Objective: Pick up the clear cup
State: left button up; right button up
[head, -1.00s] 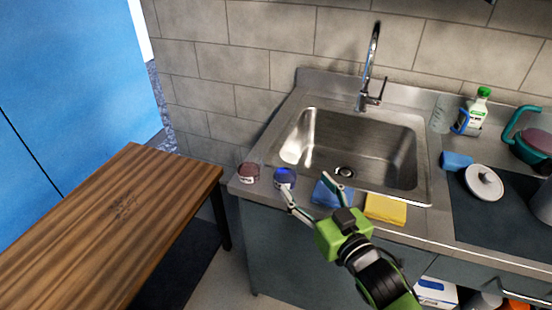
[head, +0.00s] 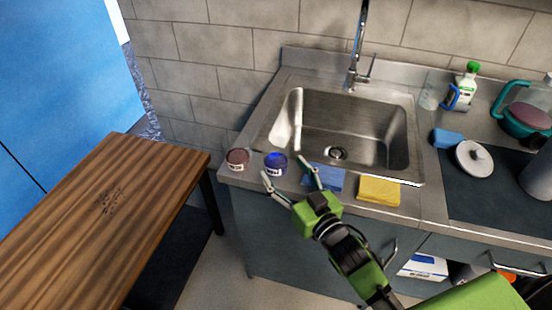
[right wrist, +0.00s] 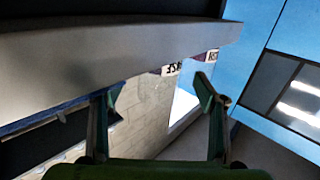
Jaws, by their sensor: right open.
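The clear cup (head: 430,93) stands upright on the counter at the back right of the sink in the head view. It is see-through and beside a green-capped bottle. My right gripper (head: 284,166) is open and empty at the counter's front edge, by the blue jar and well to the left of the cup. In the right wrist view the open fingers (right wrist: 158,85) face the counter edge, and the cup does not show. My left gripper is not in view.
A dark red jar (head: 237,160), a blue jar (head: 275,164), a blue cloth (head: 325,177) and a yellow sponge (head: 379,190) line the front edge. The sink (head: 345,130) is empty. The bottle (head: 464,88), a blue sponge (head: 446,138) and a white lid (head: 473,158) are near the cup.

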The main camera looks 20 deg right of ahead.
aim_at(271, 153)
jog(key=w, duration=0.2)
jog(key=w+a, duration=0.1)
jog(key=w, duration=0.2)
jog(key=c, duration=1.3)
jog(key=shift+r, duration=0.1)
jog(key=shift+r, duration=0.15)
